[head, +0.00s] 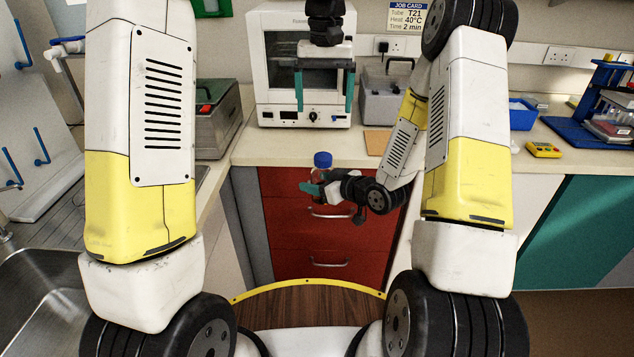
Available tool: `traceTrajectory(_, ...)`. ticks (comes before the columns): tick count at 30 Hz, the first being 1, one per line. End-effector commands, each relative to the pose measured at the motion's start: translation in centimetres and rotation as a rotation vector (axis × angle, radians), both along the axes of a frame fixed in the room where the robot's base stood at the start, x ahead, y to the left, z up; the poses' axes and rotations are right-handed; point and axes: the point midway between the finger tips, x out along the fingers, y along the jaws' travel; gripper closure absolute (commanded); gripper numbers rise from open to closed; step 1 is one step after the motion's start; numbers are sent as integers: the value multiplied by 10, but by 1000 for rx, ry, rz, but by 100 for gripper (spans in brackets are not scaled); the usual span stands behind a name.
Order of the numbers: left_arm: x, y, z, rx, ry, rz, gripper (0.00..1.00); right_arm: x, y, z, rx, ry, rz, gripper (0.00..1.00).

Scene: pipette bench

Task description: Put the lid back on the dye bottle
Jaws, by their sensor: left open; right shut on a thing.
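My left gripper (325,104) hangs fingers down in front of the white oven. Its two teal fingers are wide apart with nothing between them. My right gripper (313,188) is lower, in front of the red drawers, and points left. It is shut on the dye bottle (322,173), which looks upright and is mostly hidden by the fingers. A blue lid (323,159) shows at the top of the bottle. I cannot tell whether it is fully seated. The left gripper is above the lid and apart from it.
The white oven (256,70) stands on the bench (245,150), with a grey lidded box (385,100) right of it and another metal box (218,125) at left. A brown mat (376,142) lies near the bench edge. A blue tray (522,115) and yellow timer (543,149) are at right.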

Motion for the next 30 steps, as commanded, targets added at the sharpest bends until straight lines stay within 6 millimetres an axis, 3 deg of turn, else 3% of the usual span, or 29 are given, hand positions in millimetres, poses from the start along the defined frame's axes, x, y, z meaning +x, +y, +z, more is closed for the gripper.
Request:
traceTrajectory(6, 0, 0, 19, 0, -1, 0, 12, 0, 0, 1, 1, -2, 0, 100)
traceTrajectory(20, -4, 6, 24, -3, -10, -2, 12, 0, 0, 1, 1, -2, 0, 100)
traceTrajectory(25, -24, 33, 42, -25, -61, -9, 12, 0, 0, 1, 1, -2, 0, 100)
traceTrajectory(30, -59, 74, 59, -58, -141, -17, 12, 0, 0, 1, 1, -2, 0, 100)
